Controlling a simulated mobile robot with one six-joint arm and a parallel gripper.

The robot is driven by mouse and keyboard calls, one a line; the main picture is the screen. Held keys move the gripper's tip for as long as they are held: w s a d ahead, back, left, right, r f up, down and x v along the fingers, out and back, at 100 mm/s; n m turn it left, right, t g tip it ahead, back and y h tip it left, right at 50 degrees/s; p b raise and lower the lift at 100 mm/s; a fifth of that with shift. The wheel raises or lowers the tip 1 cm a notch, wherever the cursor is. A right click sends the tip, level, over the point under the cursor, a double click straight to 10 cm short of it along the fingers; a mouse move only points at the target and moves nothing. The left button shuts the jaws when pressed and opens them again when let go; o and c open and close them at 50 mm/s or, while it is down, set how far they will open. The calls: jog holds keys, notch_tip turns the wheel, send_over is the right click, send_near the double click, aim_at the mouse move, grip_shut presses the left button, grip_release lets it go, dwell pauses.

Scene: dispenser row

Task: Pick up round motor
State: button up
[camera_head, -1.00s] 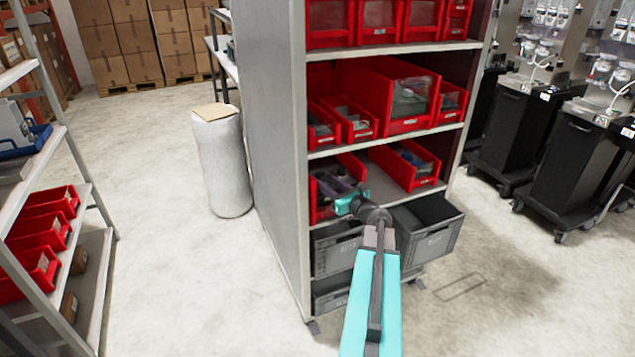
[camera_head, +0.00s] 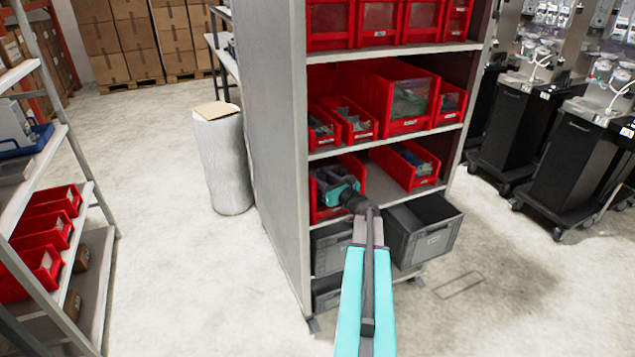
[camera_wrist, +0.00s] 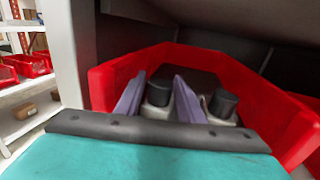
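Two round motors stand in a red bin, each with a pale body and a dark round cap. One motor (camera_wrist: 158,94) shows in the wrist view between the two purple fingers of my gripper (camera_wrist: 158,100). The other motor (camera_wrist: 222,103) is just right of the right finger. The fingers are apart, one on each side of the first motor; whether they touch it I cannot tell. In the head view my gripper reaches into the red bin (camera_head: 352,165) on the lower shelf, and my wrist hides much of the bin's inside.
The red bin's wall (camera_wrist: 265,85) rises close on the right, with a shelf board overhead. Another red bin (camera_head: 425,168) stands to the right on the same shelf. An open grey drawer (camera_head: 430,245) juts out below.

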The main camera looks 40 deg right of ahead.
aim_at(320, 174)
grip_shut()
jog(key=shift+r, duration=0.15)
dwell(0.4)
jog(key=shift+r, duration=0.8)
jog(key=shift+r+b, duration=0.5)
jog(key=shift+r, duration=0.45)
jog(key=s+a+p, duration=0.1)
jog(key=s+a, duration=0.1)
jog(key=s, duration=0.5)
jog(key=s+a+r+p, duration=0.1)
jog(key=s+a, duration=0.2)
jog(key=s, duration=0.5)
jog(key=shift+r, duration=0.2)
